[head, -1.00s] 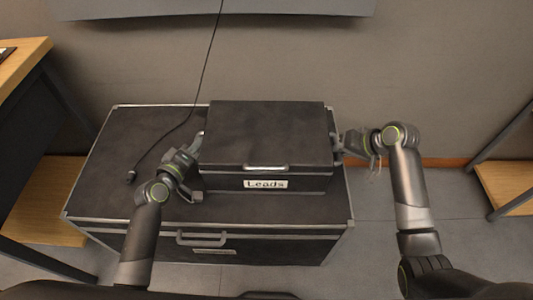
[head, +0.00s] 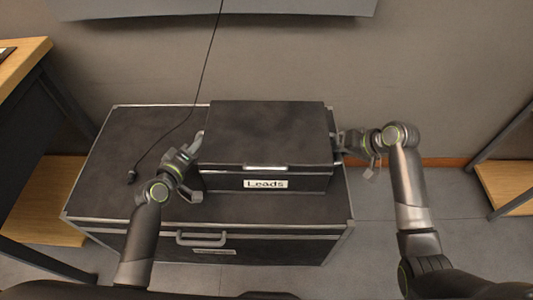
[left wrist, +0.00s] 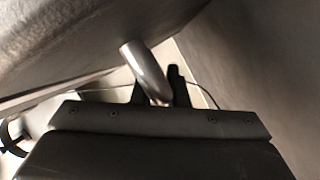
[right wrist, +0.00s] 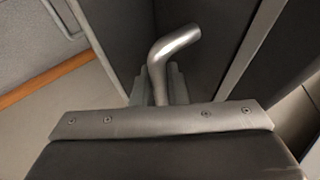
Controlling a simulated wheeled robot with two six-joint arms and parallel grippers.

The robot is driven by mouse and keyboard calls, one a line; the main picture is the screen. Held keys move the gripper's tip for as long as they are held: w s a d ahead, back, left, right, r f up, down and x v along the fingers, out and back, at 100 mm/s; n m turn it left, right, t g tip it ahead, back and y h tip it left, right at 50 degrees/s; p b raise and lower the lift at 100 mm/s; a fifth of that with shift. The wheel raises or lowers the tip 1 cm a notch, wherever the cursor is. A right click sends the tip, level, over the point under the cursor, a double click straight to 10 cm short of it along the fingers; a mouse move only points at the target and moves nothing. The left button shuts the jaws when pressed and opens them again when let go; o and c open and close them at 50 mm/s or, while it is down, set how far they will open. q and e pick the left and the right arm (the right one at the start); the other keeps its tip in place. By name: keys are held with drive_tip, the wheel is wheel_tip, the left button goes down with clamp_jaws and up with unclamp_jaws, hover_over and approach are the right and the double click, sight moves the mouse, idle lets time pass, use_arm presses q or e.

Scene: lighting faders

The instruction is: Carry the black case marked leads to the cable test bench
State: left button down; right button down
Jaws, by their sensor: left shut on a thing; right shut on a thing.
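The black case marked Leads (head: 265,135) is level above the right part of a larger black trunk (head: 125,150), its label facing me. Whether a thin gap separates them I cannot tell. My left gripper (head: 197,143) is shut on the case's left side handle, a metal bar that shows in the left wrist view (left wrist: 146,72). My right gripper (head: 338,142) is shut on the right side handle, whose bent bar shows in the right wrist view (right wrist: 172,48). The fingertips are mostly hidden in the head view. No cable test bench can be identified.
A black cable (head: 203,85) hangs down and ends in a plug on the trunk's left part. A wood-topped table (head: 22,60) stands at the left, and another frame with a wooden shelf (head: 507,182) at the right. The wall is close behind.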

use_arm(q)
drive_tip(key=shift+w+r, duration=0.1)
drive_tip(key=shift+r, duration=0.2)
use_arm(e)
drive_tip(key=shift+w+r, duration=0.15)
drive_tip(key=shift+r, duration=0.15)
